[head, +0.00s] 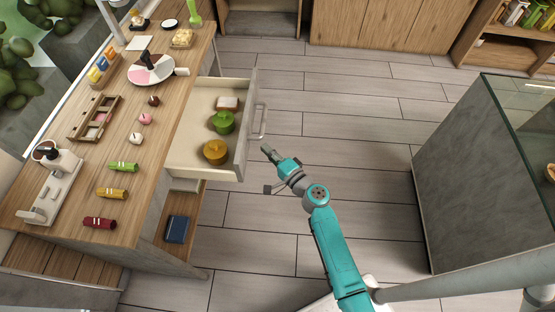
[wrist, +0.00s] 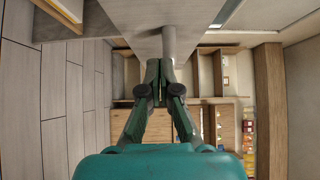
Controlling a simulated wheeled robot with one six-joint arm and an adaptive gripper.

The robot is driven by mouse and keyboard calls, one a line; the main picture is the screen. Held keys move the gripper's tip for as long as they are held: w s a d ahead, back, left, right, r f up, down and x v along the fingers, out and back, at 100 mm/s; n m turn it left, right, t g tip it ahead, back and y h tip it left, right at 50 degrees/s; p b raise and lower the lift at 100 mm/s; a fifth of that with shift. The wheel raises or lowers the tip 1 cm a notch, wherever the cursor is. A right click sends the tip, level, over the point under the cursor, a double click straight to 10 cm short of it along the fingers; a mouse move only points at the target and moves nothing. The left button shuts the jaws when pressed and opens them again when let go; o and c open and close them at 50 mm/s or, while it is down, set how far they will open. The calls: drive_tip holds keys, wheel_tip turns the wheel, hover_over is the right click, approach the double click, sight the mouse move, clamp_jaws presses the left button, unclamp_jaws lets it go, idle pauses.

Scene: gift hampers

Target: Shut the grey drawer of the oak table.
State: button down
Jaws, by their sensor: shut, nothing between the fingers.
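The drawer (head: 247,140) of the oak table (head: 168,120) stands pulled out to the right in the head view, looking pale grey. It has a bar handle (head: 263,122) on its front. Inside are a green round item (head: 222,122), an amber round item (head: 215,151) and a small pale block (head: 228,103). My gripper (head: 266,149) is shut and empty, just outside the drawer front, close to the handle's near end. In the wrist view the shut fingertips (wrist: 161,63) are just below the handle (wrist: 169,42) and the drawer front (wrist: 140,18). I cannot tell whether they touch.
The tabletop holds candles, a wooden tray (head: 78,132), a plate (head: 140,72) and several coloured rolls. A dark blue box (head: 177,229) sits on a shelf below. A grey cabinet (head: 465,170) stands to the right. The floor between is clear.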

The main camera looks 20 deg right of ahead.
sight(247, 142)
drive_tip(key=shift+w+a, duration=0.65)
drive_tip(key=shift+a, duration=0.3)
drive_tip(key=shift+w+a, duration=0.65)
drive_tip(key=shift+a, duration=0.25)
drive_tip(key=shift+a, duration=0.1)
